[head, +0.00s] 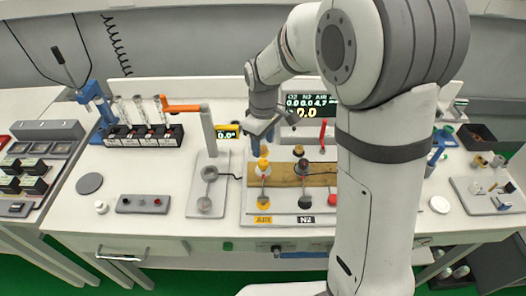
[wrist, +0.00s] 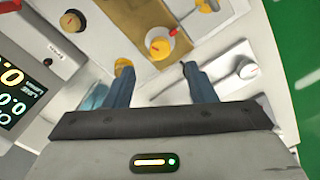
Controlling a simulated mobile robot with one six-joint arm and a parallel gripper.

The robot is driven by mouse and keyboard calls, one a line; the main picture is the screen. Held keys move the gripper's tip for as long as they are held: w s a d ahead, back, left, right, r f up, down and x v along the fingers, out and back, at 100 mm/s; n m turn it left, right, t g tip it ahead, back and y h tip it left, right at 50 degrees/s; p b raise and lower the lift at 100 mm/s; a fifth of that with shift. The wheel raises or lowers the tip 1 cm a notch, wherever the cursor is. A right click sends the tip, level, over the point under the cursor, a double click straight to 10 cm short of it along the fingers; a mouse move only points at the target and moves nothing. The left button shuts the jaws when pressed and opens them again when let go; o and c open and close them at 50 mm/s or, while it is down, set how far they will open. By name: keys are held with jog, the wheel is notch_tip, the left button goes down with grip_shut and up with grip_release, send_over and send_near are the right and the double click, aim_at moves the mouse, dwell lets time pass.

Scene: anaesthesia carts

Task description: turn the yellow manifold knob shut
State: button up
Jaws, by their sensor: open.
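A yellow knob (head: 263,167) sits at the left end of the wooden manifold board (head: 322,175), in line with a second yellow knob (head: 264,204) above the yellow AIR label. In the head view my gripper (head: 262,143) points down behind the nearer knobs, close to the board's left end. The gap between fingers and knob is hard to judge.
Dark knobs (head: 302,168) stand right of the yellow ones, above the N2 label (head: 305,219). A grey post (head: 208,132) with an orange arm stands to the left. A display (head: 310,105) is behind. My arm hides the board's right part.

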aim_at(263, 162)
jog(key=shift+r, duration=0.3)
jog(key=shift+f, duration=0.1)
jog(key=b, duration=0.3)
jog(key=shift+f, duration=0.35)
jog(key=shift+f+p, duration=0.4)
jog(key=shift+f, duration=3.15)
jog(key=shift+c, duration=0.2)
jog(key=c, duration=0.9)
